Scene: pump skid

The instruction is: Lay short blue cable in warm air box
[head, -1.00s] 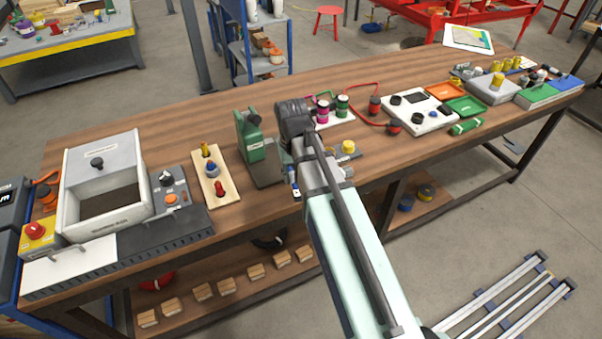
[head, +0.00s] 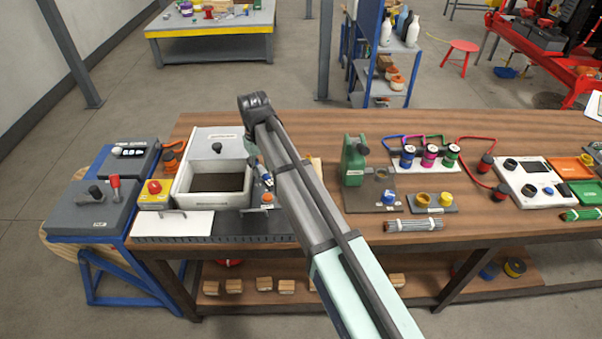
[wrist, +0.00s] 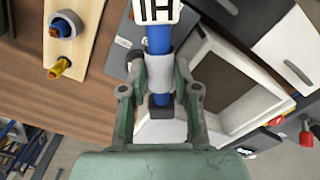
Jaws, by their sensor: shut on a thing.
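The warm air box (head: 178,196) is a white box with a brown inner floor, standing on the left part of the bench. Its pale lid (head: 212,142) is raised at the back, so the inside is exposed. My gripper (head: 266,180) is just right of the box's opening. In the wrist view my gripper (wrist: 160,78) is shut on the short blue cable (wrist: 159,39), which bears a white label with black marks. The cable's far end is cut off by the picture edge. The box (wrist: 207,62) shows to the right of the cable there, apart from it.
A yellow box with a red button (head: 154,194) stands left of the warm air box. A wooden board with coloured pegs (wrist: 85,32) shows in the wrist view. A green fixture (head: 354,160) and a grey rod bundle (head: 413,225) lie to the right of my arm.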

